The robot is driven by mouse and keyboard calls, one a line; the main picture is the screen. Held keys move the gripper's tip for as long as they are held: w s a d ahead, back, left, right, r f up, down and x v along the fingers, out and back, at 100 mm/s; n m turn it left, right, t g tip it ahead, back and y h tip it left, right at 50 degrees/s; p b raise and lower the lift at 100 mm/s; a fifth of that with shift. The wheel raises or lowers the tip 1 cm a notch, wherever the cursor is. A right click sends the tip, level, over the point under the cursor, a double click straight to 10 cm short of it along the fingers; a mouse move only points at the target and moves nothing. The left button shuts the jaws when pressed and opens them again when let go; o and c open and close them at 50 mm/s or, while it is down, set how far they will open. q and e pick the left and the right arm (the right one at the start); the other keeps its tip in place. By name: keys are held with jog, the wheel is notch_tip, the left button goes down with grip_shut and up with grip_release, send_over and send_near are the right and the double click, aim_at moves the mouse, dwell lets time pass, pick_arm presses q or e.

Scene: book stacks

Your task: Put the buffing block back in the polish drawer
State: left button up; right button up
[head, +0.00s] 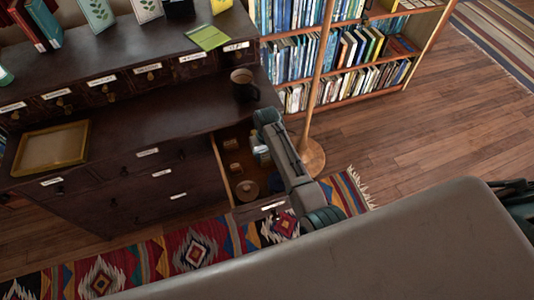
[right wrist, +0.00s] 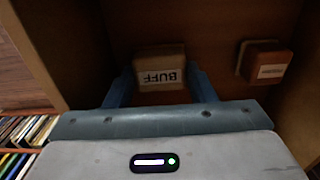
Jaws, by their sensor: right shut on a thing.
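The open drawer (head: 222,172) is pulled out from the dark wooden cabinet; I cannot read its front label in the head view. My right gripper (head: 260,152) reaches down into or just over its right side. In the right wrist view, the gripper (right wrist: 160,88) is shut on the buffing block (right wrist: 160,66), a brown block labelled BUFF, with one blue finger on each side. Wooden walls surround the block there; I cannot tell whether it touches the drawer floor. In the head view my gripper mostly hides the block. My left gripper is out of view.
The drawer also holds small tan blocks (head: 235,169) and a round tin (head: 247,190). A reddish labelled block (right wrist: 268,62) sits right of the held one. A mug (head: 243,86) stands on the cabinet ledge above. A lamp pole's base (head: 311,157) is close to my arm.

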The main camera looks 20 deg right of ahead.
aim_at(267, 156)
jog(key=o, duration=0.7)
jog(key=shift+o, duration=0.2)
notch_tip(267, 156, up, 12)
